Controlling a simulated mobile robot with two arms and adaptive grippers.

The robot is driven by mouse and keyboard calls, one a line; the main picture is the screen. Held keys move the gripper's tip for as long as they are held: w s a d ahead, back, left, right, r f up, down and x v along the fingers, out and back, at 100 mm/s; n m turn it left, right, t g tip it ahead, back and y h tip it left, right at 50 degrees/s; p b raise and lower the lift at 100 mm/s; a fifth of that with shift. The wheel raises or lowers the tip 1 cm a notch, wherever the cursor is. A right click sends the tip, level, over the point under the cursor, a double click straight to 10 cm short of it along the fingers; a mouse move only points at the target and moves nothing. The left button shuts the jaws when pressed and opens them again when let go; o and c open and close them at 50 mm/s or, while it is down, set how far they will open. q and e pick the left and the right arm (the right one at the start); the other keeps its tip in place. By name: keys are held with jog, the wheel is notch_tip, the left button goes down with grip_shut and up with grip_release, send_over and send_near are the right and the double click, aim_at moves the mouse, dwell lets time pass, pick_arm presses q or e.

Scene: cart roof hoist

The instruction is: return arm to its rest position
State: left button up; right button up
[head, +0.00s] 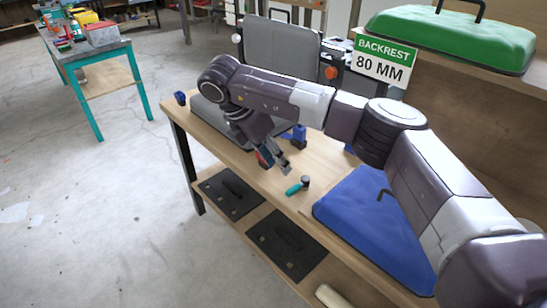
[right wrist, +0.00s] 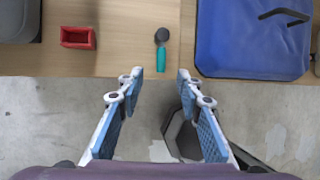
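My right arm (head: 400,160) reaches in from the lower right, across the workbench (head: 330,172) and back toward the left. Its right gripper (head: 288,172) hangs downward near the bench's front edge. In the right wrist view, the gripper's two blue-padded fingers (right wrist: 160,76) are spread apart with nothing between them. Their tips show near the bench edge, with the floor below. A teal-handled tool (head: 297,186) lies on the bench just past the fingertips. It also shows in the right wrist view (right wrist: 161,62). My left gripper is not in view.
A blue panel (head: 350,205) with a black handle lies on the bench. A grey padded panel (head: 280,52) stands behind, beside a "BACKREST 80 MM" sign (head: 382,60). Black panels (head: 287,245) lie below.

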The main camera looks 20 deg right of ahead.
jog(key=shift+a+r, duration=0.3)
jog(key=shift+r, duration=0.35)
